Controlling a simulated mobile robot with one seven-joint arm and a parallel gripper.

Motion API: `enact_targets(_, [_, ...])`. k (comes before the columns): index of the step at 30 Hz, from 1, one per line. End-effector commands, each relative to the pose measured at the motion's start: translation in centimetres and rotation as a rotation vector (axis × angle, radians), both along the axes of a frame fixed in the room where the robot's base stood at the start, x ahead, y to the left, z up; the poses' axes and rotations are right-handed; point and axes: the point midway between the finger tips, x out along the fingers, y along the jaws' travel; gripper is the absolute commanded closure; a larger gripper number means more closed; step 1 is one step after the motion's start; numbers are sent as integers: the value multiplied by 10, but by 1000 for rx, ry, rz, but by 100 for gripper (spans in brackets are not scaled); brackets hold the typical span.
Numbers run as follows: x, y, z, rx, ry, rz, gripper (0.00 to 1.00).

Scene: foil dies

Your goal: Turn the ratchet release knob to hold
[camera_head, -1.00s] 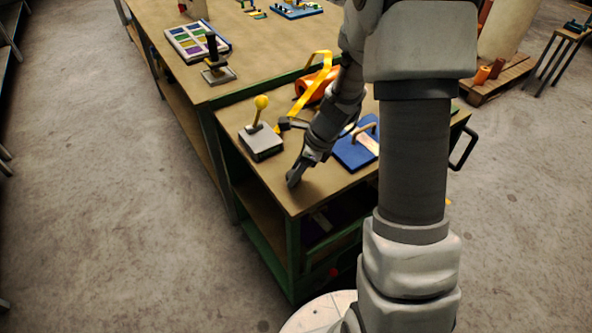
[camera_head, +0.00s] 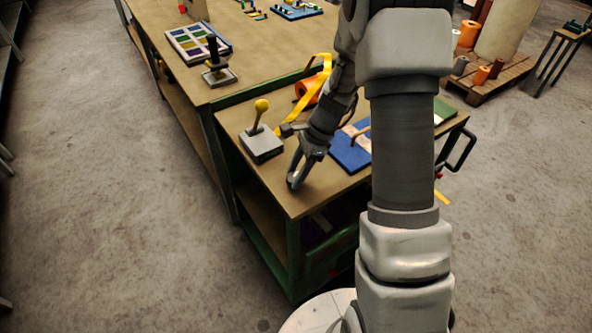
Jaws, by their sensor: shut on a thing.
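My gripper (camera_head: 293,183) points down at the near left corner of the workbench top (camera_head: 320,197). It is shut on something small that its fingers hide. This is likely the ratchet release knob, but I cannot make out the knob or its marking. A grey box (camera_head: 262,146) with an upright lever and a yellow ball (camera_head: 262,105) stands left of and behind the gripper, apart from it.
A blue board (camera_head: 349,155) lies right of my gripper, partly behind my arm. An orange roll with a yellow strap (camera_head: 325,70) lies behind. A black-handled stand (camera_head: 215,62) and a tray of coloured compartments (camera_head: 190,43) are on the far bench.

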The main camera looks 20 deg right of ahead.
Motion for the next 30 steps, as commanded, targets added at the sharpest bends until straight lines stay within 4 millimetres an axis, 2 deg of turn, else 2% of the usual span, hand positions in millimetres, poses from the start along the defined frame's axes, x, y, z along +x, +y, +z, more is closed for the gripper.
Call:
enact_targets(21, [4,2,0,0,0,683,100])
enact_targets(30, [5,3,0,-1,1,924,100])
